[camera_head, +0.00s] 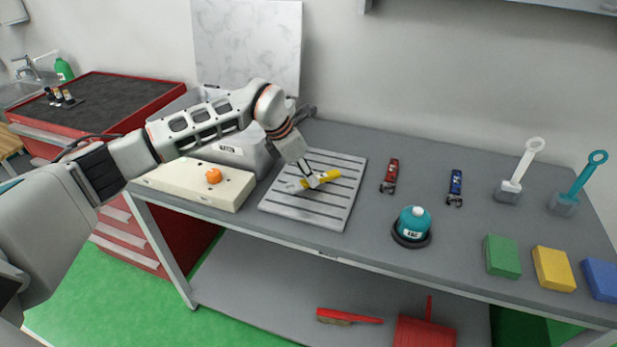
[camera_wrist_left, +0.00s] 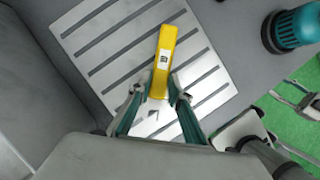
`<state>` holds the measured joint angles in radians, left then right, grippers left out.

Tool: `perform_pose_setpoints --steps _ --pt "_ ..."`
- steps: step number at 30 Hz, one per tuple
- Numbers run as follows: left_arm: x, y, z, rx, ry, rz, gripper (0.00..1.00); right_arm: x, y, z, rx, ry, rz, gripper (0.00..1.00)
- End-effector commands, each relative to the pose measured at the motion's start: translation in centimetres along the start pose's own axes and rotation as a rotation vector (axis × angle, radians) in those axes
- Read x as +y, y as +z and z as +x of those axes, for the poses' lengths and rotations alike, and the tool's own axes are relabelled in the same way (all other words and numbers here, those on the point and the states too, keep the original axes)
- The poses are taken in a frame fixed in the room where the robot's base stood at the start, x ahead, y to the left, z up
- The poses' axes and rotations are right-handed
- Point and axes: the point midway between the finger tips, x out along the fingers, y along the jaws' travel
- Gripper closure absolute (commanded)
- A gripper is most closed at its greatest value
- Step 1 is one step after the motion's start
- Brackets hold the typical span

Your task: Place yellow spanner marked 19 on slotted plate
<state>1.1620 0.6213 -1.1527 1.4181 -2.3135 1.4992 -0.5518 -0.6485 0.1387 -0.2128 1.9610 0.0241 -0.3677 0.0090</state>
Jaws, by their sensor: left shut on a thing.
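The yellow spanner (camera_head: 328,176) is in my left gripper (camera_head: 312,179), over the slotted plate (camera_head: 338,208). In the left wrist view the spanner's yellow handle (camera_wrist_left: 165,50) carries a white label whose number is too small to read. My left gripper's fingers (camera_wrist_left: 157,98) are shut on it near its grey end. The slotted plate (camera_wrist_left: 92,55) is light grey with dark slots and lies on the grey table. I cannot tell whether the spanner touches the plate. My right gripper is in neither view.
A red spanner (camera_head: 391,175) and a blue spanner (camera_head: 455,187) lie right of the plate. A cream box with an orange button (camera_head: 213,176) is left of the plate, with a grey bin behind.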

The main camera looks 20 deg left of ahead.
Motion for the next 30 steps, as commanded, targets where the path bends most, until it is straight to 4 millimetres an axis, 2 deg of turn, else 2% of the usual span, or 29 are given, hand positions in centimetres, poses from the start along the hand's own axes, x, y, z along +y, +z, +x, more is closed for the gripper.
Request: perform_pose_setpoints --steps 3,14,15,16,26,30 --pt "-0.05 -0.43 1.05 -0.001 0.0 0.001 1.0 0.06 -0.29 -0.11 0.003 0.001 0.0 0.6" --pt "0.0 -0.61 1.4 -0.001 0.001 0.001 1.0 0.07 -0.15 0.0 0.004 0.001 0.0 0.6" --pt "0.0 -0.6 1.35 -0.001 0.001 0.001 0.71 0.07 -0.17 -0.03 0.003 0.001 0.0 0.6" --pt "-0.01 -0.6 1.34 -0.001 0.001 0.001 0.64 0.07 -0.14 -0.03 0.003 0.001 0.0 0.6" --pt "0.0 -0.57 1.26 -0.001 0.0 0.0 0.64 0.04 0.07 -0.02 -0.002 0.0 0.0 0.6" --pt "0.11 -0.47 0.4 -0.002 0.002 0.0 0.64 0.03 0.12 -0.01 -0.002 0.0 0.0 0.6"
